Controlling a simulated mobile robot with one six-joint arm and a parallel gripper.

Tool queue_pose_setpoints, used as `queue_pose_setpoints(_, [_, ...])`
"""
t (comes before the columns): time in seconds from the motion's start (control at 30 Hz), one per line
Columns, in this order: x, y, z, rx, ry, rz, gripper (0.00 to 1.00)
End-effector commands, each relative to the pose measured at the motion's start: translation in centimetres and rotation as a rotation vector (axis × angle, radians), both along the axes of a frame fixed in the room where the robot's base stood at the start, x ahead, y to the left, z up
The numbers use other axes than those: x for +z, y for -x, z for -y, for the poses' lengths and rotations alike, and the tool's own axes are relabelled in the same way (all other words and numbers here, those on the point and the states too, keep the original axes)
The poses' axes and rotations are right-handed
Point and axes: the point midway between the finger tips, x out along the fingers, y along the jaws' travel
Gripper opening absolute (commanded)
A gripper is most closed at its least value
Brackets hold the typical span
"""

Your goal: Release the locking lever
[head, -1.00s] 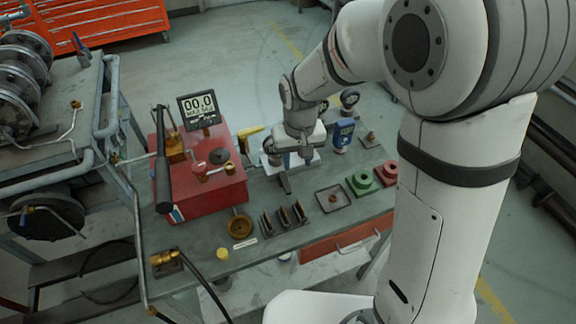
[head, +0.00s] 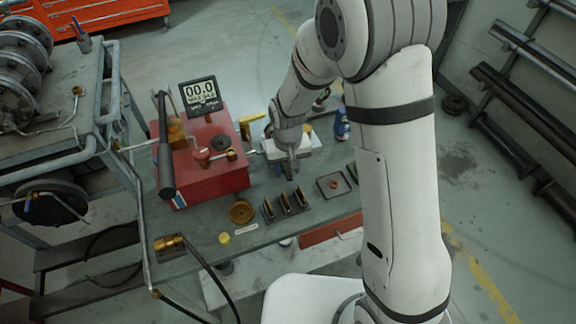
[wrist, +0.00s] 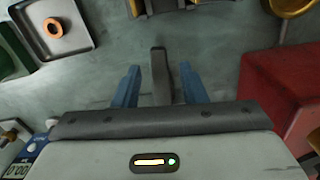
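A dark grey lever (wrist: 158,58) points up the picture in the wrist view, between the two blue fingers of my gripper (wrist: 159,72). A gap shows between the lever and each finger, so the gripper is open around it and not clamped. The lever's lower end is hidden behind the gripper body. In the head view my gripper (head: 290,145) is low over the bench, beside a yellow handle (head: 252,118) to its left. Its fingers are hard to make out there.
A red box (head: 205,178) with a long black handle (head: 165,150) and a display (head: 201,93) stands left of my gripper. A slotted black rack (head: 285,204), a square tray (head: 333,186) and a brass dish (head: 241,212) lie on the bench (head: 290,232) nearby.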

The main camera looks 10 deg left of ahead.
Motion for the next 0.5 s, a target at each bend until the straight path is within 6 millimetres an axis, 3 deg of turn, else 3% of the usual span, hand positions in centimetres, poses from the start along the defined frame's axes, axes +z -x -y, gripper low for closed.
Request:
queue_pose_setpoints(0.17, [0.02, 0.0, 0.01, 0.0, 0.0, 0.0, 0.37])
queue_pose_setpoints(0.5, [0.05, 0.0, 0.01, 0.0, 0.0, 0.0, 0.1])
